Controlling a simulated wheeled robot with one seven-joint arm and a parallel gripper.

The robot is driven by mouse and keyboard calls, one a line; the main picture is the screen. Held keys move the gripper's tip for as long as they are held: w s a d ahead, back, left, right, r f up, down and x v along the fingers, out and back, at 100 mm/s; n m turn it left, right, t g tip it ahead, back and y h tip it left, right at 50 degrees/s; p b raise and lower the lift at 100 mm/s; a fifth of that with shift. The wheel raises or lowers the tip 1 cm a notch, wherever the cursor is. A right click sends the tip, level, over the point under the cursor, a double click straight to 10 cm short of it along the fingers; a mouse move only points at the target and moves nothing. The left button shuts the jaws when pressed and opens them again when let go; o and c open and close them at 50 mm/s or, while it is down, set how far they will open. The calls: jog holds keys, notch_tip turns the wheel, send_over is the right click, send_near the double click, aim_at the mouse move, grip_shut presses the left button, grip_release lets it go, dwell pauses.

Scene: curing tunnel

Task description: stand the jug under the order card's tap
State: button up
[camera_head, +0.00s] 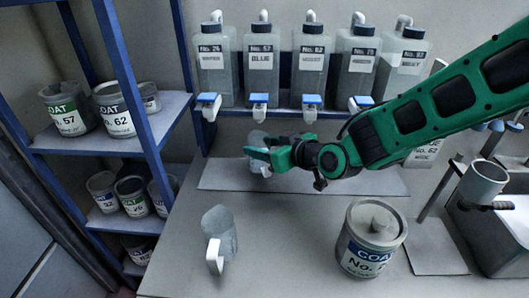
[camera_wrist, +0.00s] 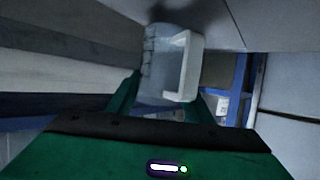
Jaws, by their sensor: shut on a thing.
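My gripper (camera_head: 257,158) is shut on a clear jug (camera_head: 257,139), partly hidden behind the fingers. The held jug sits at or just over the pale strip (camera_head: 225,174) below the second tap (camera_head: 259,104) from the left, whose tank reads BLUE. I cannot tell if it touches the strip. In the wrist view the jug (camera_wrist: 158,60) is between my fingers (camera_wrist: 163,100), its white handle to the right. Another jug (camera_head: 221,232) with a white handle stands on the counter front. A white sheet reading No. 62 (camera_head: 424,155) is partly behind my arm; whether it is the order card is unclear.
Several labelled tanks (camera_head: 311,75) stand on a blue shelf with taps below. A lidded COAT can (camera_head: 370,240) stands front right. A metal cup on a stand (camera_head: 484,180) is at the right. Blue shelves with cans (camera_head: 115,108) are at the left.

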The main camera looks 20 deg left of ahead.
notch_tip(320, 180, down, 2)
jog(key=shift+f, duration=0.1)
jog(key=o, duration=1)
jog(key=shift+o, duration=0.2)
jog(key=v, duration=0.7)
jog(key=shift+d+r, duration=0.2)
